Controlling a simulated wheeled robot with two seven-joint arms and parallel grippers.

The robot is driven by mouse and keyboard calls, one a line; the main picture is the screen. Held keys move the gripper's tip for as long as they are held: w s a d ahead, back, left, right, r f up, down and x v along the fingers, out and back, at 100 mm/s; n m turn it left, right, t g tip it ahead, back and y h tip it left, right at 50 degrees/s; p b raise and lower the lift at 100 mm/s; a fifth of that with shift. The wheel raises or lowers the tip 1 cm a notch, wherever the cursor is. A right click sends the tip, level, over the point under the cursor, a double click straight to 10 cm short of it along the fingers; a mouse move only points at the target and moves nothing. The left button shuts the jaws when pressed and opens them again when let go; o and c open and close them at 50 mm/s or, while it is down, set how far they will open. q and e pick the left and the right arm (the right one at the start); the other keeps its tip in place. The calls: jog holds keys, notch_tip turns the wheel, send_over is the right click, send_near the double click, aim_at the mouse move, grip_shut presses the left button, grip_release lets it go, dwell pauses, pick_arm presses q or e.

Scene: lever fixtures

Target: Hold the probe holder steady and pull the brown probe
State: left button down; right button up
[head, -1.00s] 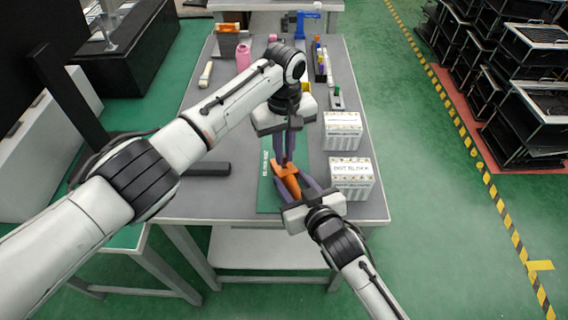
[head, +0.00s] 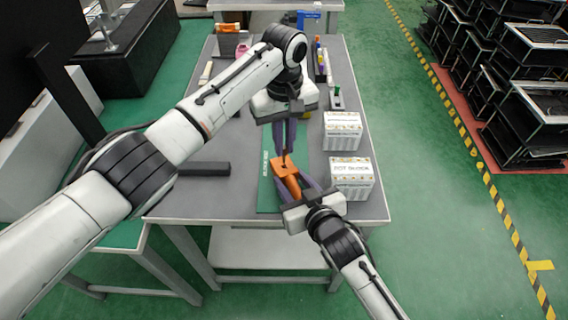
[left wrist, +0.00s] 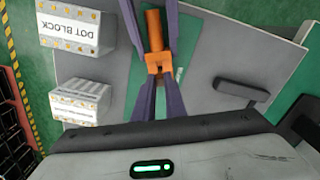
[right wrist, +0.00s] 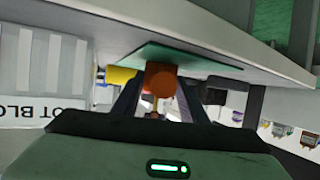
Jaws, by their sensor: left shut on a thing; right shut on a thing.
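The orange probe holder (head: 287,170) has a square head and a round body; it also shows in the left wrist view (left wrist: 153,28). My right gripper (head: 288,184) is shut on the holder's body, above the green mat (head: 266,198). The thin brown probe (head: 284,159) shows between the holder's head and my left gripper (head: 285,149), which is shut on it from above. Whether the probe's lower end is still inside the holder cannot be told. In the right wrist view the holder's round end (right wrist: 161,78) sits between the fingers.
Two white dot block boxes (head: 351,180) (head: 342,131) stand to the right of the grippers. A dark bar (head: 203,169) lies to the left on the grey table (head: 225,203). Bottles and small items crowd the table's far end.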

pick_arm(q)
jog(key=shift+r, duration=0.45)
jog(key=shift+r, duration=1)
pick_arm(e)
jog(key=o, duration=1.4)
jog(key=shift+c, duration=0.2)
jog(key=shift+s, duration=0.1)
jog(key=v, duration=0.7)
jog(key=shift+s+r, duration=0.1)
